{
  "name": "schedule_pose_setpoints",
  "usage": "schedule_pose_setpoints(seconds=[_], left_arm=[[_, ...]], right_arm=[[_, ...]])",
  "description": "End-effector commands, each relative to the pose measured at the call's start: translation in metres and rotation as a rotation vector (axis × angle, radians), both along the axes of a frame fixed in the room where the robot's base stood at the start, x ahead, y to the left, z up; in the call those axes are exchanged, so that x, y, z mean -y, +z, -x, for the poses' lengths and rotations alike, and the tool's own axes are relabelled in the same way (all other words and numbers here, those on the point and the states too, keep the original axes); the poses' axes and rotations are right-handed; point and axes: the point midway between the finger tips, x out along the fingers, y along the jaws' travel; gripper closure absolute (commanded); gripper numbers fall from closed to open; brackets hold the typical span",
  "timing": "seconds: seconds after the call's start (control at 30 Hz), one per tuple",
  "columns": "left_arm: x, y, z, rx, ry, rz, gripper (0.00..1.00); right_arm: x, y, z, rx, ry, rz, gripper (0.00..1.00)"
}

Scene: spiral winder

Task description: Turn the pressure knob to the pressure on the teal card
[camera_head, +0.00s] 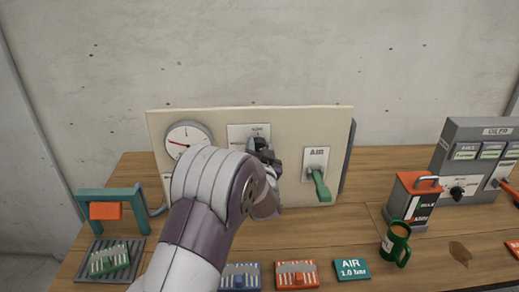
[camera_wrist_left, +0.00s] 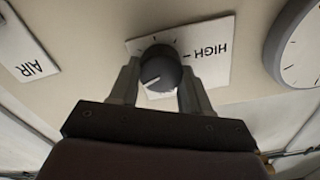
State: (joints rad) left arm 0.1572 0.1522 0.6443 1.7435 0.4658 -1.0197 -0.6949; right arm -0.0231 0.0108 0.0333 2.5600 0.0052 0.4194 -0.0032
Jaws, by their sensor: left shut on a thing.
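The pressure knob (camera_wrist_left: 160,70) is dark grey and round with a white pointer line, on a white plate marked HIGH (camera_wrist_left: 208,50). My left gripper (camera_wrist_left: 158,88) is shut on the knob, one finger on each side. In the head view my left gripper (camera_head: 262,152) is at the knob plate (camera_head: 240,131), and my arm hides part of the panel. The teal card (camera_head: 351,269) reads AIR 1.0 bar and lies at the table's front. A round white gauge (camera_head: 187,137) with a red needle is left of the knob; its numbers are too small to read. My right gripper is not in view.
A green AIR lever (camera_head: 320,186) sticks out right of the knob. A green mug (camera_head: 396,243), a red-topped can (camera_head: 412,200) and a grey oiler unit (camera_head: 478,160) stand at the right. Several small trays lie along the front. A teal frame (camera_head: 112,208) stands at the left.

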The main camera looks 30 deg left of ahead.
Motion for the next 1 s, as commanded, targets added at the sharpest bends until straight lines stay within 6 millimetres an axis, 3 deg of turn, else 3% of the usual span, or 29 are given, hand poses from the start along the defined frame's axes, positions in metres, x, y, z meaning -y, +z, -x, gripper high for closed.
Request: schedule_pose_setpoints(seconds=[0.07,0.1,0.17,0.57,1.0], left_arm=[[0.000,0.002,-0.001,0.006,0.000,-0.001,0.83],[0.000,0.002,-0.001,0.006,0.000,-0.001,0.43],[0.000,0.002,-0.001,0.005,0.000,-0.001,0.27],[0.006,0.000,0.008,0.002,-0.002,0.000,0.27],[0.059,0.000,0.094,0.003,-0.004,0.000,0.27]], right_arm=[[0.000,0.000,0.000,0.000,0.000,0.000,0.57],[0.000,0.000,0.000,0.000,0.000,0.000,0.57],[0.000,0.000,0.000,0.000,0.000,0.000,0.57],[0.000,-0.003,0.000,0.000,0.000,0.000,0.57],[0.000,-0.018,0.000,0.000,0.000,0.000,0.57]])
